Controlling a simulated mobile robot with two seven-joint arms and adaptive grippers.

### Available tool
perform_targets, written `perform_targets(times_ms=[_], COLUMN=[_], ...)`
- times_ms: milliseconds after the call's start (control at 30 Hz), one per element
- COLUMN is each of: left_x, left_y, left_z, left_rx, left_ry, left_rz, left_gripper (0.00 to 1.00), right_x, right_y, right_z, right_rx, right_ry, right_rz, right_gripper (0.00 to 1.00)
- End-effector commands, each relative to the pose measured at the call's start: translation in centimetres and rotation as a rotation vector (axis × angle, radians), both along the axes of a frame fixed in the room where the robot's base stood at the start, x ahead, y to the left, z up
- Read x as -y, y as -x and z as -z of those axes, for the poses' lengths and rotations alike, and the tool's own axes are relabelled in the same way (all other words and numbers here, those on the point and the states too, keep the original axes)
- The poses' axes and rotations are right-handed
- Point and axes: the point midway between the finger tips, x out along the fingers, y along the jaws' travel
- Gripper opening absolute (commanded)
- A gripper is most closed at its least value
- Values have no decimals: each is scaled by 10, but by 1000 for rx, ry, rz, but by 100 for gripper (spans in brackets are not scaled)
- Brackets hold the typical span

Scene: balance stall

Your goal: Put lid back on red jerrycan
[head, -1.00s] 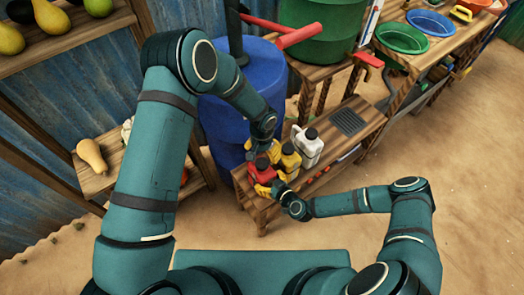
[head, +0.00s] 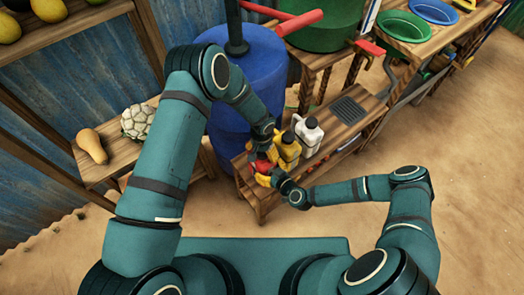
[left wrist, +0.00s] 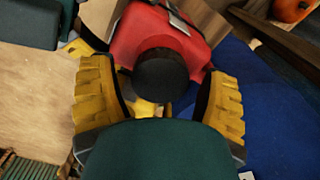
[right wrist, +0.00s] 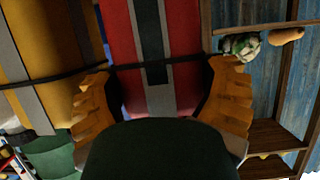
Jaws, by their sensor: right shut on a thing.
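The red jerrycan (head: 263,164) stands at the near left end of the low bench, mostly hidden by my grippers in the head view. Its red top (left wrist: 140,36) shows in the left wrist view. The round black lid (left wrist: 161,76) is at the jerrycan's top; I cannot tell whether it is fully seated. My left gripper (left wrist: 159,85) is open, with its yellow fingers on either side of the lid and gaps between. My right gripper (right wrist: 160,80) is shut on the jerrycan's body (right wrist: 180,98), which has a grey and black stripe.
A yellow jerrycan (head: 290,149) stands close beside the red one, and a white jerrycan (head: 309,137) beyond it. A blue barrel (head: 262,80) is just behind the bench (head: 382,106). A shelf with a squash (head: 91,146) is at left. The sandy floor at right is clear.

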Motion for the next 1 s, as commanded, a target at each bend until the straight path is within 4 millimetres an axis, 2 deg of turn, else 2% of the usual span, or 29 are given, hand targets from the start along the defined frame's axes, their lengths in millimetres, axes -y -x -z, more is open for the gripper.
perform_targets(times_ms=[33,167,200,467,500,567,867,1000], left_x=[0,0,0,0,0,0,0,0], left_y=[0,0,0,0,0,0,0,0], left_z=[0,0,0,0,0,0,-1,-10], left_rx=[0,0,0,-1,-1,-1,0,1], left_ry=[0,0,0,1,1,1,0,1], left_rz=[0,0,0,7,7,7,7,6], left_gripper=[55,9,6,6,66,83,83,83], right_x=[0,0,0,0,0,0,0,0], right_y=[0,0,0,0,0,0,0,0], right_z=[0,0,0,0,0,0,0,0], right_rx=[1,1,1,1,1,1,1,1], right_ry=[-1,-1,-1,-1,-1,-1,-1,-1], right_rz=[0,0,0,0,0,0,0,0], right_gripper=[0,0,0,0,0,0,0,0])
